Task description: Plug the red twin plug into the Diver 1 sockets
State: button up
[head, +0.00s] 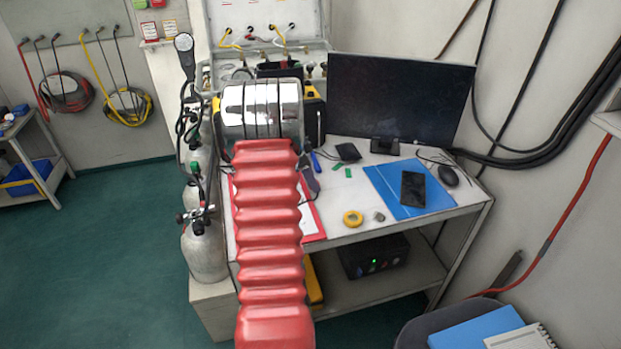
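The pale air panel (312,22) stands at the back of the workbench, with red-edged labels along its top. Yellow and dark leads hang from small fittings on its face. My red ribbed arm and its bright metal part cover the area in front of the panel's lower half. My gripper cannot be made out; it is hidden behind my arm. I cannot pick out the red twin plug, and the Diver 1 sockets are too small or covered to tell.
The workbench (349,228) carries a dark monitor (400,95), a blue folder (395,197) with a black phone (413,188), a mouse (448,175) and yellow tape (352,218). Gas cylinders (205,250) stand at its left. Green floor (95,265) is clear further left.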

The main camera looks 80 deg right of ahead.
jog(key=shift+o, duration=0.3)
jog(key=v, duration=1.3)
jog(key=shift+r, duration=0.3)
jog(key=shift+o, duration=0.2)
jog(key=shift+w, duration=0.15)
jog(key=shift+a, duration=0.1)
jog(key=shift+x, duration=4.3)
